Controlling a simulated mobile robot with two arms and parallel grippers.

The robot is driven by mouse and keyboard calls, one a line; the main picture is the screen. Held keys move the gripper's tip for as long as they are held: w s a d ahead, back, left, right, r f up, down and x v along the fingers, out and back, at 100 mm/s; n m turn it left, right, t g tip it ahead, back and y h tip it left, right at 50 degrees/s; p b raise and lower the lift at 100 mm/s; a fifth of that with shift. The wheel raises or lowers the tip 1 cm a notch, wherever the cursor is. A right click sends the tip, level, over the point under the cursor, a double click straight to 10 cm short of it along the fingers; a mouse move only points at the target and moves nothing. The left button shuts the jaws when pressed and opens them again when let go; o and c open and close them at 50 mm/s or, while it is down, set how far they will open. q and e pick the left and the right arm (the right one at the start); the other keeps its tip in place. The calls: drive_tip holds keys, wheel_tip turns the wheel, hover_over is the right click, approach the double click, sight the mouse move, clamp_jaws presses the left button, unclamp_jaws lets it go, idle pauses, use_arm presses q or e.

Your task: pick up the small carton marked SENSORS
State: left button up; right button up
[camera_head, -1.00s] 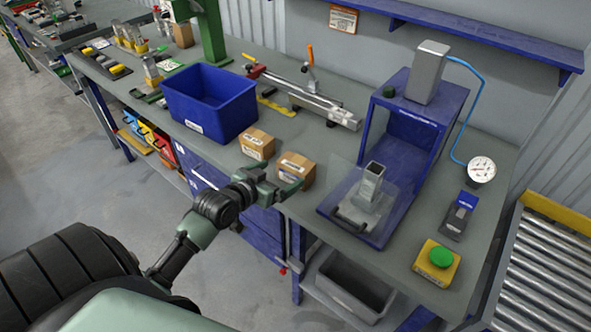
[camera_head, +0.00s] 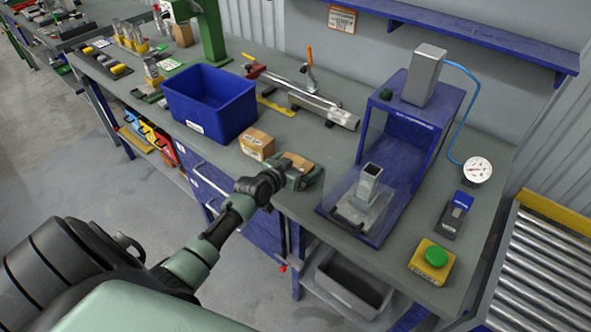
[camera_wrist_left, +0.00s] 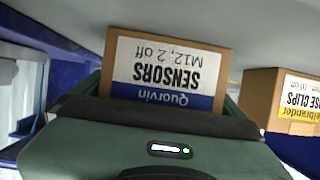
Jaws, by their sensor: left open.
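The SENSORS carton (camera_head: 298,160) is a small brown box near the front edge of the bench, partly hidden by my left gripper. In the left wrist view the carton (camera_wrist_left: 168,62) shows its white and blue label upside down, straight ahead of the gripper. My left gripper (camera_head: 303,176) is open at the carton's front, with green fingers showing at both sides of it in the wrist view. Whether the fingers touch the carton cannot be told. My right gripper is not in view.
A similar carton marked "SE CLIPS" (camera_head: 257,144) stands close to the left; it also shows in the wrist view (camera_wrist_left: 282,98). A blue bin (camera_head: 205,105) stands farther left. A blue press (camera_head: 400,150) with a clear guard stands to the right.

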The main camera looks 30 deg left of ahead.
use_arm(q)
drive_tip(key=c, duration=1.2)
drive_tip(key=shift+c, duration=0.2)
